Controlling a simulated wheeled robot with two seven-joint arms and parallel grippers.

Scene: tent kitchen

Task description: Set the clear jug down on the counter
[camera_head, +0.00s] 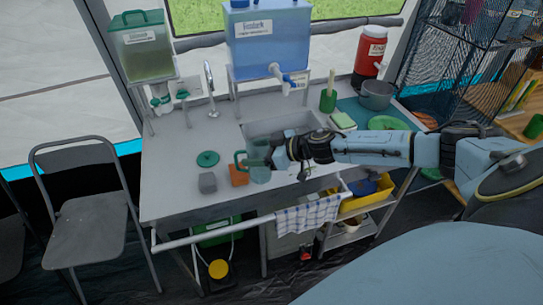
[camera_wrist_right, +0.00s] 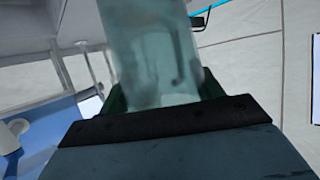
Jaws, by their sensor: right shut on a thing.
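The clear jug (camera_head: 260,172) is at the front middle of the counter (camera_head: 180,190), with its green handle on its left side. My right gripper (camera_head: 277,156) reaches in from the right and is shut on the jug. In the right wrist view the jug (camera_wrist_right: 150,50) fills the top middle, close in front of the dark gripper (camera_wrist_right: 180,112). It looks about upright in the head view. I cannot tell whether its base touches the counter. My left gripper is not in view.
Left of the jug are an orange block (camera_head: 238,178), a grey block (camera_head: 207,183) and a green lid (camera_head: 207,159). The sink (camera_head: 290,122) lies behind. The counter's left front is clear. A checked towel (camera_head: 312,216) hangs on the front rail.

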